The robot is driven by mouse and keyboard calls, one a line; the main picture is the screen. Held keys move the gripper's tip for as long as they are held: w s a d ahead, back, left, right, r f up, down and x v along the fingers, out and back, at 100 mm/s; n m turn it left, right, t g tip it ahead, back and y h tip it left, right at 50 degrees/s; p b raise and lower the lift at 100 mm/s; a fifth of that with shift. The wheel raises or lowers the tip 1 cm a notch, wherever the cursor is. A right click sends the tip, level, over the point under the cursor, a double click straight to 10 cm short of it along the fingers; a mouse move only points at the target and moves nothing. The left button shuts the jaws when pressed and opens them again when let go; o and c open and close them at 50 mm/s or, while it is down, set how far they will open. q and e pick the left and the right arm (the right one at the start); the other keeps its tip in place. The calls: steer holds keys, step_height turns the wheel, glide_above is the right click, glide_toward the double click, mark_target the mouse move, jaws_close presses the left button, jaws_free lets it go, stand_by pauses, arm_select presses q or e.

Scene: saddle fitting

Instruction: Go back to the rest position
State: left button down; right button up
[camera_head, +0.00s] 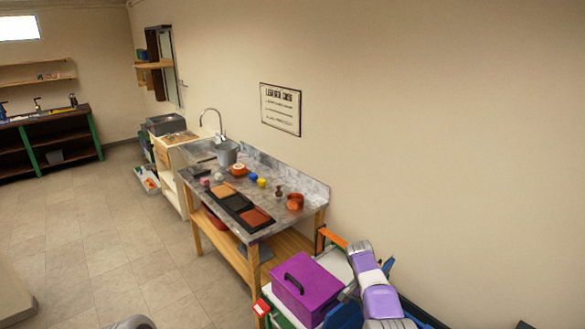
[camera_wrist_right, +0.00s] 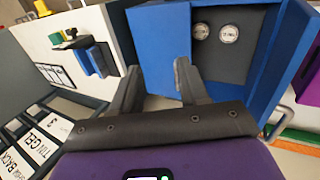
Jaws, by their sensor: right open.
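My right gripper (camera_wrist_right: 155,75) shows in the right wrist view with its two dark fingers apart and nothing between them. It is above a blue open box (camera_wrist_right: 160,45) holding two round, light, labelled discs (camera_wrist_right: 215,33) on a dark grey floor. Whether the fingers touch the box cannot be told. In the head view my purple and white right arm is at the bottom right, beside a purple case with a black handle (camera_head: 308,289); its gripper cannot be made out there. My left gripper is in neither view.
A stone-topped workbench (camera_head: 310,198) with a sink, pots and coloured pads stands along the wall. In the wrist view, a white panel (camera_wrist_right: 50,50) with a blue clip and labelled slots (camera_wrist_right: 35,140) lie at left. Tiled floor (camera_head: 100,230) is clear at left.

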step_height(320, 180, down, 9)
steer(key=w+n+y+b, duration=0.1)
steer(key=w, duration=0.1)
steer(key=s+a+f+n+t+y+b, duration=0.15)
steer(key=s+f, duration=0.25)
steer(key=f, duration=0.4)
steer(key=s+a+f+n+y+b, duration=0.2)
steer(key=s+f+b, duration=0.1)
steer(key=s+f, duration=0.3)
arm_select(q)
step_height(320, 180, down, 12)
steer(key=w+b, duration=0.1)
steer(key=b, duration=0.5)
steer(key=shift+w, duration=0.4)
arm_select(e)
steer(key=s+a+f+t+y, duration=0.1)
steer(key=s+a+f, duration=0.1)
steer(key=s, duration=0.5)
steer(key=s+a+f+n+t+y, duration=0.1)
steer(key=s+a+f, duration=0.2)
steer(key=s+a, duration=0.2)
steer(key=s+a+f+n+t+y, duration=0.1)
steer(key=s+a+f, duration=0.2)
steer(key=s, duration=0.5)
steer(key=shift+s+a, duration=0.35)
steer(key=shift+a, duration=0.15)
steer(key=shift+n, duration=0.25)
